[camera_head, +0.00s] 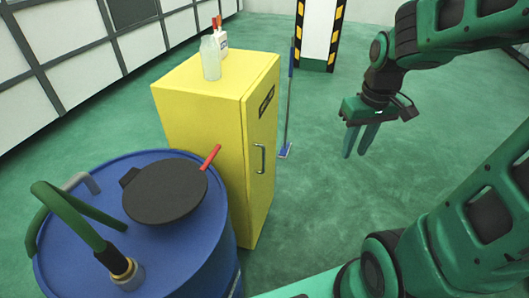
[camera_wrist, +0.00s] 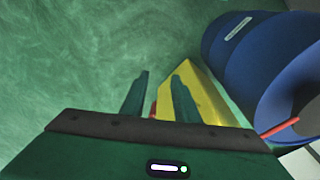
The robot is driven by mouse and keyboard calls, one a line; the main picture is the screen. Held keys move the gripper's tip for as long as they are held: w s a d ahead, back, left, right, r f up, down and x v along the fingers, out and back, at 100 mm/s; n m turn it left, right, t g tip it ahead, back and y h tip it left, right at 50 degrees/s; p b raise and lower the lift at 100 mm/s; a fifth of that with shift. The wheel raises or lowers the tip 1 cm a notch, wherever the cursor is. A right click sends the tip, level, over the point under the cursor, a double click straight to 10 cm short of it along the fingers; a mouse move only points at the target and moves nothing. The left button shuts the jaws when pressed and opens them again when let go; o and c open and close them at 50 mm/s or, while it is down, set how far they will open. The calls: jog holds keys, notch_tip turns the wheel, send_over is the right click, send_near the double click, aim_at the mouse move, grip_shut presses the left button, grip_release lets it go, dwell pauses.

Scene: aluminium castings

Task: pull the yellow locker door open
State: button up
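The yellow locker (camera_head: 205,110) stands on the green floor in the middle of the head view. Its door (camera_head: 262,150) faces right and looks shut, with a dark label (camera_head: 266,100) high up and a grey bar handle (camera_head: 260,158) about midway. My gripper (camera_head: 357,141) hangs in the air to the right of the door, well apart from the handle, fingers pointing down. The two fingers are apart with nothing between them. In the wrist view part of the yellow locker (camera_wrist: 203,95) shows beyond my gripper (camera_wrist: 160,92); the handle cannot be made out there.
A blue drum (camera_head: 180,255) with a black lid-like disc (camera_head: 165,191) and a green hose (camera_head: 70,215) stands close at the locker's left front. Bottles (camera_head: 210,57) stand on the locker. A broom (camera_head: 287,120) stands behind the door side.

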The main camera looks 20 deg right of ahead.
jog(key=w+a+f+n+t+y, duration=0.1)
jog(key=w+a+f+n, duration=0.2)
jog(key=w+a, duration=0.3)
jog(key=w+a+f+n+y, duration=0.1)
jog(key=w+a+f+n, duration=0.2)
jog(key=w, duration=0.6)
jog(key=w+a+f+n+t+y, duration=0.1)
jog(key=w+a+f+n, duration=0.2)
jog(key=w+a, duration=0.3)
jog(key=x, duration=0.7)
jog(key=w+d+x, duration=0.1)
jog(key=x, duration=0.2)
jog(key=shift+a+f, duration=0.1)
jog(key=shift+f, duration=0.2)
